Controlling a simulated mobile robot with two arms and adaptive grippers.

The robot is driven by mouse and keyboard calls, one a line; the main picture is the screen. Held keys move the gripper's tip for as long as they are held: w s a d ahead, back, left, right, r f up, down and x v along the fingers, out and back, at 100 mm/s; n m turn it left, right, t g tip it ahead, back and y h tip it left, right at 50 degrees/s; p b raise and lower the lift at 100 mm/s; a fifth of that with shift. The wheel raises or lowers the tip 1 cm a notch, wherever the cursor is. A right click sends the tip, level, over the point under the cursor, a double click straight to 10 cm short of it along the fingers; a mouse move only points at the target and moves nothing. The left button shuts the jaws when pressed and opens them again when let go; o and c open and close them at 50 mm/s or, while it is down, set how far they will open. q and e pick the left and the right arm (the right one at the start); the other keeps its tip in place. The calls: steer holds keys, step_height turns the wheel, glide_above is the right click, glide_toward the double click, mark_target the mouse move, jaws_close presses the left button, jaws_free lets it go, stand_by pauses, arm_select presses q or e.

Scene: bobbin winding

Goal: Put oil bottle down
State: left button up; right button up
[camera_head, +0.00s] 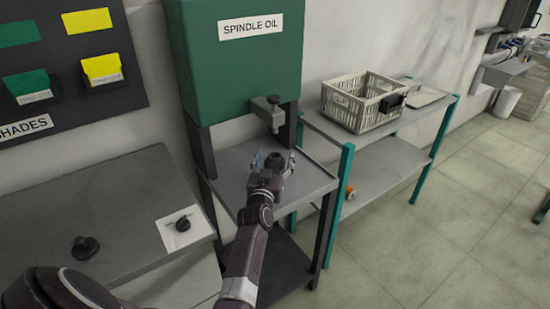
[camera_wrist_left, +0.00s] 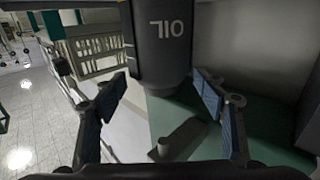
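The dark oil bottle (camera_wrist_left: 165,45) shows large in the left wrist view, its "OIL" lettering upside down there. In the head view its dark top (camera_head: 274,161) shows beneath the spout of the spindle oil tank (camera_head: 240,60), over the grey shelf (camera_head: 312,178). My left gripper (camera_head: 273,158) has its fingers spread on either side of the bottle. In the left wrist view the fingertips (camera_wrist_left: 160,82) stand apart with narrow gaps beside the bottle. The bottle's base is hidden in the head view. My right gripper is not in view.
A grey bench (camera_head: 110,190) at left holds a dark knob-like piece (camera_head: 85,248) and a white card (camera_head: 198,232) with a small black part. A cream crate (camera_head: 345,105) stands on the teal-legged rack at right.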

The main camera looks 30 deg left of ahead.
arm_select(q)
steer(key=shift+w, duration=0.1)
steer(key=shift+s+d+p, duration=0.15)
steer(key=shift+s+p, duration=0.25)
steer(key=shift+s, duration=0.05)
steer(key=p+v, duration=0.5)
steer(key=v, duration=0.6)
steer(key=shift+p, duration=0.35)
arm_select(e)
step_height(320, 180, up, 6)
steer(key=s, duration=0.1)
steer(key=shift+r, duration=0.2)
